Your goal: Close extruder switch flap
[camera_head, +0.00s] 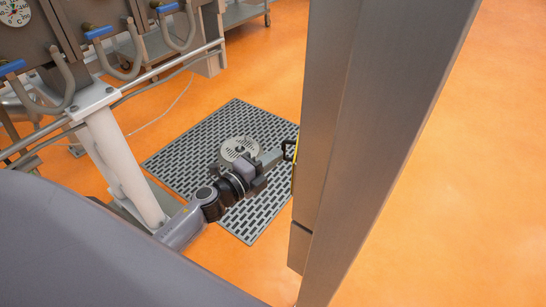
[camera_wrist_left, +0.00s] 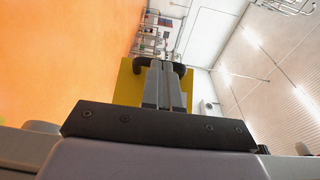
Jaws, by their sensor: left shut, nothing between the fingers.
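My left gripper (camera_head: 283,154) reaches in from the left, its fingers shut and empty. Its fingertips are beside a black handle (camera_head: 289,149) on the edge of a tall grey steel body (camera_head: 345,110). A thin yellow strip (camera_head: 294,178) shows along that edge. In the left wrist view the shut fingers (camera_wrist_left: 165,80) point at a yellow plate (camera_wrist_left: 128,86), with black curved handle parts (camera_wrist_left: 141,64) showing on both sides of the fingers. Whether the fingers touch the handle or plate cannot be told. I cannot make out a separate flap. My right gripper is not in view.
A dark slotted floor grate (camera_head: 180,152) lies under my left arm. Steel machinery with blue-handled levers (camera_head: 98,32) and a white post (camera_head: 125,165) stand at the left. The tall steel body blocks the view at centre right. Orange floor (camera_head: 450,200) beyond it is clear.

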